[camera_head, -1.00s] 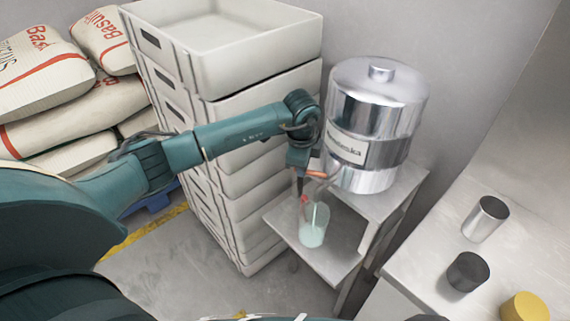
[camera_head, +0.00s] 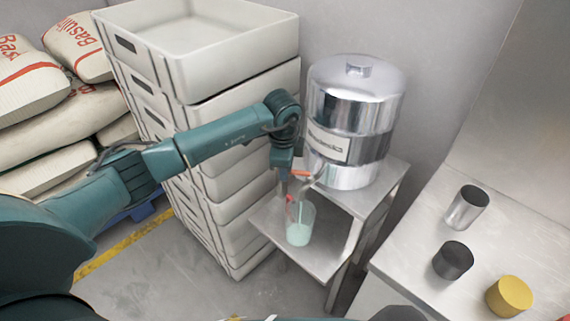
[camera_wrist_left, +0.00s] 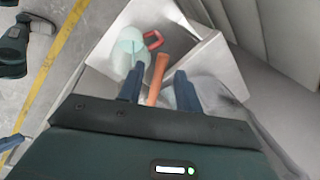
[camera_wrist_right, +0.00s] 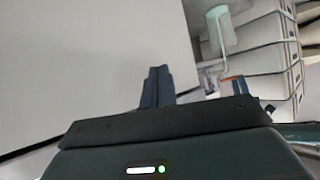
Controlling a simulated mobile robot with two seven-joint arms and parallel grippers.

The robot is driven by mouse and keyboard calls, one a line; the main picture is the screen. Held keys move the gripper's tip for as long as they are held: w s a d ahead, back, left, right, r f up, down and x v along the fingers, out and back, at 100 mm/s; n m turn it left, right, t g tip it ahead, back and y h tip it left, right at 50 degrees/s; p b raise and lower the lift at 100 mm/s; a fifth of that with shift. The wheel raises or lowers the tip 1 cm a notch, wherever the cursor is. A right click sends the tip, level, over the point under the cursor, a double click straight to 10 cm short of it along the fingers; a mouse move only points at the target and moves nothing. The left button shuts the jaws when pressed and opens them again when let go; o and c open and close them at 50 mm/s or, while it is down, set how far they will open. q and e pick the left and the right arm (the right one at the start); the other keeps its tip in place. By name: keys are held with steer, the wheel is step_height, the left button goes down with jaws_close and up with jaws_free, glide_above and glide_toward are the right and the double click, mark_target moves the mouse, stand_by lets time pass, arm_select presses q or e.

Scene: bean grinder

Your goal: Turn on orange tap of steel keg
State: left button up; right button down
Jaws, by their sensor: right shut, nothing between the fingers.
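The steel keg (camera_head: 355,115) stands on a metal stand, with its orange tap handle (camera_head: 301,173) at its lower left. My left gripper (camera_head: 287,190) is at the tap. In the left wrist view, the left gripper (camera_wrist_left: 158,88) is open. The orange handle (camera_wrist_left: 157,78) lies between its fingers, with gaps visible on both sides. A clear cup with a pale green tint (camera_head: 299,232) stands on the lower shelf under the tap, and it also shows in the left wrist view (camera_wrist_left: 128,52). My right gripper (camera_wrist_right: 156,86) is shut and empty in the right wrist view.
Stacked grey crates (camera_head: 215,105) stand close beside the left arm, left of the keg. The metal stand (camera_head: 342,200) has a lower shelf. A counter (camera_head: 415,235) at the right holds a metal cup, a dark cup and a yellow-topped container. Sacks lie far left.

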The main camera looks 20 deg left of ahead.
arm_select(q)
step_height(320, 180, up, 13)
steer(key=s+b, duration=0.1)
steer(key=s, duration=0.1)
steer(key=shift+s+d, duration=0.25)
arm_select(e)
steer(key=shift+a, duration=0.3)
arm_select(q)
steer(key=shift+f, duration=0.1)
arm_select(e)
steer(key=shift+d, duration=0.1)
